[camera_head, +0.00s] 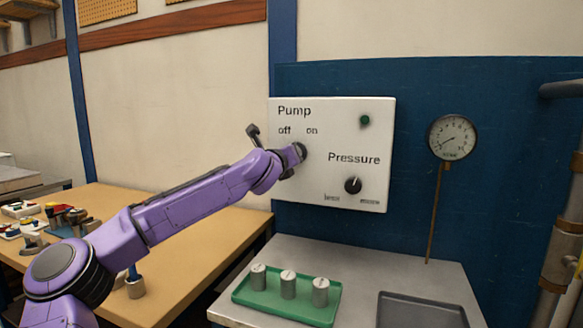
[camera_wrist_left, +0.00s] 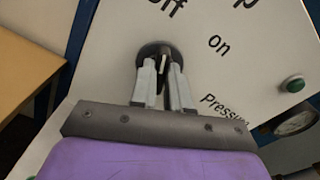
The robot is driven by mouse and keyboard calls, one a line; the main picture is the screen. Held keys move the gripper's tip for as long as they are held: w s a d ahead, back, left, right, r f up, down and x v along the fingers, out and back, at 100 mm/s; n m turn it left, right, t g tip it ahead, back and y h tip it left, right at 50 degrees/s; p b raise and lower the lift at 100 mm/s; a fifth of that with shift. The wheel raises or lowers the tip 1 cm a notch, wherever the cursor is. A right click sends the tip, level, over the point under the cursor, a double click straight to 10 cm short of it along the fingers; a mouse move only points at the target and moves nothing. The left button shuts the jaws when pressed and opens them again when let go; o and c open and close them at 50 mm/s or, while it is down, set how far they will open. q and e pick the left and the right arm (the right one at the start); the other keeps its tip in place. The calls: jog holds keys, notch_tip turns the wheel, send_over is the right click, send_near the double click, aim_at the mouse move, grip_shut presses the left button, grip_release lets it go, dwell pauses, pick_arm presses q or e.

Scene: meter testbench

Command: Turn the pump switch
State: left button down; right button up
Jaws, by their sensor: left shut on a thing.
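The white control panel (camera_head: 330,112) hangs on the blue wall, with "Pump", "off" and "on" printed at its upper left. The pump switch is a dark round knob, mostly hidden by my arm in the head view. In the left wrist view the pump switch (camera_wrist_left: 149,49) shows just ahead of my fingers. My left gripper (camera_wrist_left: 164,66) is shut on its raised handle; in the head view the gripper (camera_head: 299,151) reaches the panel below the labels. I cannot tell exactly which label the handle points to. My right gripper is in neither view.
The pressure knob (camera_head: 353,185) and a green button or lamp (camera_head: 365,120) sit on the panel's right half. A round gauge (camera_head: 452,137) stands right of it. Below are a green tray (camera_head: 262,303) with metal cylinders and an empty dark tray (camera_head: 420,312). A wooden table (camera_head: 190,240) is at left.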

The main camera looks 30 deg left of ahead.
pick_arm(q)
jog(key=shift+f+n+b, duration=0.1)
jog(key=shift+n+b, duration=0.4)
jog(key=c, duration=1.1)
grip_release()
jog(key=shift+s, duration=0.1)
jog(key=b+v, duration=0.2)
jog(key=v, duration=0.8)
jog(key=shift+s+b, duration=0.2)
jog(key=shift+b, duration=0.15)
